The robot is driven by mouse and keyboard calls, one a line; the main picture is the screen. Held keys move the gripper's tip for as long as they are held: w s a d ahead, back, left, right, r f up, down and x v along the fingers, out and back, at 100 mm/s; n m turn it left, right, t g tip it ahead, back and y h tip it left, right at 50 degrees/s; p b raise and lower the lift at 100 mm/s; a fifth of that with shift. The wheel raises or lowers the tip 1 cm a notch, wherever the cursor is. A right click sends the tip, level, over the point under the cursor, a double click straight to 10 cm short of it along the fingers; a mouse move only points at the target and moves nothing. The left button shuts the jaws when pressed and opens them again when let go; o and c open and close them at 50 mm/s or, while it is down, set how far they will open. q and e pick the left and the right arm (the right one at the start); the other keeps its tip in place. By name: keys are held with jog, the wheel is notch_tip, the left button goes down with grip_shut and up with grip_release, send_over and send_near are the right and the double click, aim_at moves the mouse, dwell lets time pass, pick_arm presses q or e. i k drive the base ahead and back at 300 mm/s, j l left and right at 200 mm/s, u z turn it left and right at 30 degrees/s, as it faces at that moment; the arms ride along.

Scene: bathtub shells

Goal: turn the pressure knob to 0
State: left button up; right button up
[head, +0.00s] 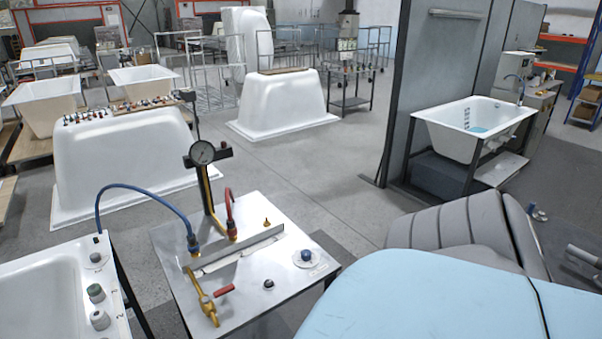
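A test stand with a light metal top (237,301) stands in front of me in the head view. A round dial gauge (202,153) is on an upright post; its reading is too small to tell. A blue-topped knob (306,256) sits on a round pale plate at the right of the top. A smaller dark knob (268,284) is left of and nearer than it. I cannot tell which is the pressure knob, nor read any marks. A red-handled brass valve (212,301) is at the front left. Neither gripper shows in the head view.
A white tub (38,293) with grey knobs is at the left. Upturned white shells (125,165) stand behind. My light blue and grey parts cover the lower right.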

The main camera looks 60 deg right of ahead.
aim_at(306, 253)
jog(key=z, duration=2.1)
